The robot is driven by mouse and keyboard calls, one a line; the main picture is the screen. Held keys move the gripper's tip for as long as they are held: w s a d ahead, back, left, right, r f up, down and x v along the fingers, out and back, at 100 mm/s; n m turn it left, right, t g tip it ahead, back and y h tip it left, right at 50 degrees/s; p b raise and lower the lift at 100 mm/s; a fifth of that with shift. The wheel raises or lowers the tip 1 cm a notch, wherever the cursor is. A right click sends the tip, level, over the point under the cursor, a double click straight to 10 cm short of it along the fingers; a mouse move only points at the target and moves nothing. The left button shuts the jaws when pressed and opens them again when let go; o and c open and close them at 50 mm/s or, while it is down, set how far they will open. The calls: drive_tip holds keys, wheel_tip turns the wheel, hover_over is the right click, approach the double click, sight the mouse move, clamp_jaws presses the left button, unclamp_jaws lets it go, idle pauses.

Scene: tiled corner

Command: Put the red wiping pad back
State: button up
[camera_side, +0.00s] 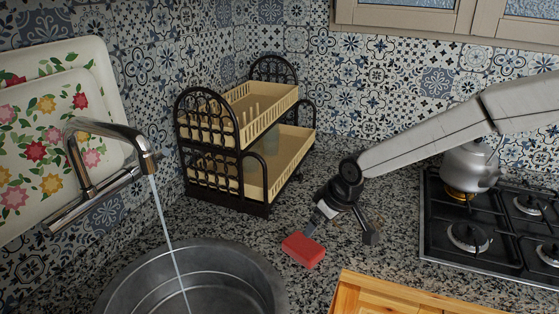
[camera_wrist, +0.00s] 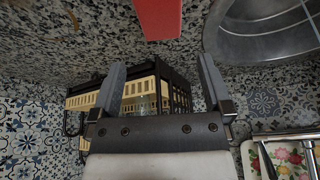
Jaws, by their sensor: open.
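The red wiping pad (camera_side: 303,250) lies on the speckled counter, between the sink basin and the wooden front edge. My gripper (camera_side: 340,236) is open, its two fingers spread wide with nothing between them. In the side view one finger appears close to the pad's upper edge; I cannot tell whether it touches. In the wrist view the pad (camera_wrist: 158,18) is at the top edge, partly cut off, out beyond the tips of my gripper (camera_wrist: 161,66).
A dark two-tier dish rack (camera_side: 257,208) with cream trays stands behind. The metal basin (camera_side: 270,284) is at front left under a running tap (camera_side: 110,132). A black gas stove (camera_side: 430,235) with a kettle (camera_side: 468,167) is at right. Bare counter lies between rack and stove.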

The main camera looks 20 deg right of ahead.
drive_tip(key=s+d+m+g+h, duration=0.1)
drive_tip(key=s+d+m, duration=0.3)
drive_tip(key=s+d, duration=1.3)
drive_tip(key=s, duration=0.4)
drive_tip(key=shift+s+d+f+h, duration=0.25)
drive_tip(key=shift+d+f+h, duration=0.05)
drive_tip(key=shift+f+h, duration=0.1)
